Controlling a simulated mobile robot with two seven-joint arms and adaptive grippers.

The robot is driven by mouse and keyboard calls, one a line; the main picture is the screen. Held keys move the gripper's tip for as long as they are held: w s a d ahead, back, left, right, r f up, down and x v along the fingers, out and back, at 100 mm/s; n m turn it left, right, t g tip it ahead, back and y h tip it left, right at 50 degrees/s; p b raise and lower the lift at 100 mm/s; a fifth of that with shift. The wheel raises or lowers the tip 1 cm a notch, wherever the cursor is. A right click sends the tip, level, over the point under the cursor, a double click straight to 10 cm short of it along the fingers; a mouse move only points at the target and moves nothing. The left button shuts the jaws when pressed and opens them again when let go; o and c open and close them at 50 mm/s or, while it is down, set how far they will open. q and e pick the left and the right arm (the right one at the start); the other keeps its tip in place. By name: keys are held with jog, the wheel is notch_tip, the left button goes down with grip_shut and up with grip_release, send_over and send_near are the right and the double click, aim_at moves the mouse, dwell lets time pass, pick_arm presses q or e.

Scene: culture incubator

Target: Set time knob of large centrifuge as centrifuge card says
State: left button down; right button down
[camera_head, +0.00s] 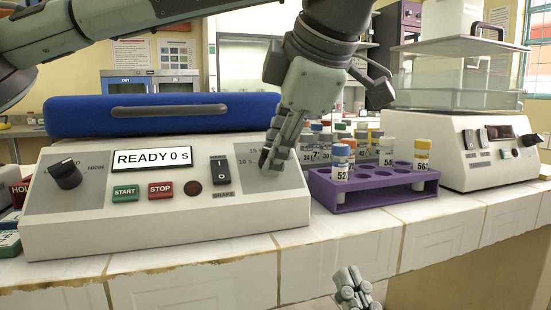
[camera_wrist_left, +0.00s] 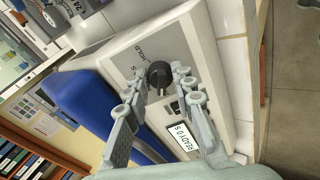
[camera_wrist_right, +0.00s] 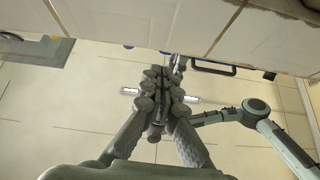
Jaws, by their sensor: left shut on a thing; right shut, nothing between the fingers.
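The large centrifuge (camera_head: 110,225) has a blue lid (camera_head: 75,118) and a display (camera_head: 152,158) reading "READY 0 s". My right gripper (camera_head: 352,283) is shut and empty, below the bench edge. I cannot identify a centrifuge card.
A speed knob (camera_head: 66,174), green START button (camera_head: 125,193), red STOP button (camera_head: 161,191) and brake switch (camera_head: 220,170) are on the panel. A purple rack (camera_head: 372,192) with several tubes stands just right of the centrifuge. Another device (camera_head: 470,150) stands further right.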

pick_arm(q)
jog(key=shift+n+b, duration=0.4)
jog(key=shift+n, duration=0.8)
pick_arm(e)
jog(key=shift+s+d+r+t, duration=0.45)
jog(key=shift+s+r+t, duration=0.25)
jog(key=shift+r+t, duration=0.15)
pick_arm(q)
jog(key=c, duration=1.3)
grip_release()
jog(key=v, duration=1.2)
jog(key=shift+w+a+r, duration=0.1)
jog(key=shift+w+r, duration=0.05)
